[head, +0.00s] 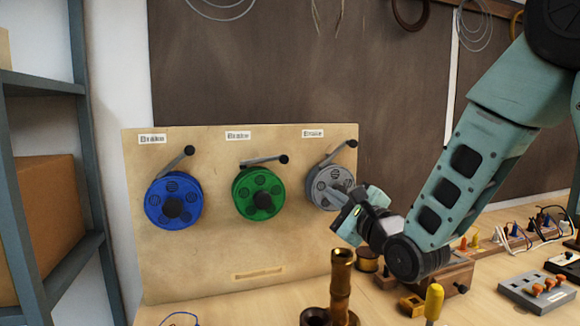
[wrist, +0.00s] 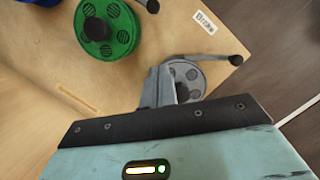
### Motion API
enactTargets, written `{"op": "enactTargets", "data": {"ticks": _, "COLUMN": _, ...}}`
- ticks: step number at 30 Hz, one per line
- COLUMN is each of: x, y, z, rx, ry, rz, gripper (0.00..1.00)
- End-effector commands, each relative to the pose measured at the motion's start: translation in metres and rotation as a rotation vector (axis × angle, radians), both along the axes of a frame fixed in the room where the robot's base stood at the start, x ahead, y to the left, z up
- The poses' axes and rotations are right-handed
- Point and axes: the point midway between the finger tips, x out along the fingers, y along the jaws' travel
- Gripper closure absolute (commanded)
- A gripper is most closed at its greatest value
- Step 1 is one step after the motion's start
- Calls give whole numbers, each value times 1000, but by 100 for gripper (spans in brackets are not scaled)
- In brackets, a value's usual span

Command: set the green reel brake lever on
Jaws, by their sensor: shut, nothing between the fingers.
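The green reel (head: 258,193) is mounted in the middle of an upright wooden board, between a blue reel and a grey reel. Its brake lever (head: 264,161) has a grey arm with a black knob and lies nearly level above the reel, knob to the right. In the wrist view the green reel (wrist: 107,28) is at the upper left, with the lever's knob (wrist: 151,5) at the top edge. My gripper (head: 338,192) is shut and empty in front of the grey reel. Its fingers (wrist: 159,86) overlap the grey reel in the wrist view; contact cannot be told.
The blue reel (head: 173,200) and grey reel (head: 326,187) have levers angled up to the right. A brass lamp stem (head: 341,285) and yellow-handled tool (head: 433,301) stand on the bench below. A shelf (head: 40,84) is at the left. Space before the board's left half is clear.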

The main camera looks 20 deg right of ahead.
Motion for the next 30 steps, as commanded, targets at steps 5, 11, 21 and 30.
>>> {"op": "enactTargets", "data": {"ticks": 5, "x": 0, "y": -1, "z": 1, "rx": 8, "ry": -4, "rz": 0, "gripper": 100}}
{"op": "enactTargets", "data": {"ticks": 11, "x": 1, "y": -1, "z": 1, "rx": 7, "ry": -3, "rz": 0, "gripper": 100}}
{"op": "enactTargets", "data": {"ticks": 21, "x": 42, "y": 8, "z": 10, "rx": 8, "ry": -3, "rz": 2, "gripper": 100}}
{"op": "enactTargets", "data": {"ticks": 30, "x": 100, "y": 20, "z": 19, "rx": 6, "ry": -2, "rz": 2, "gripper": 100}}
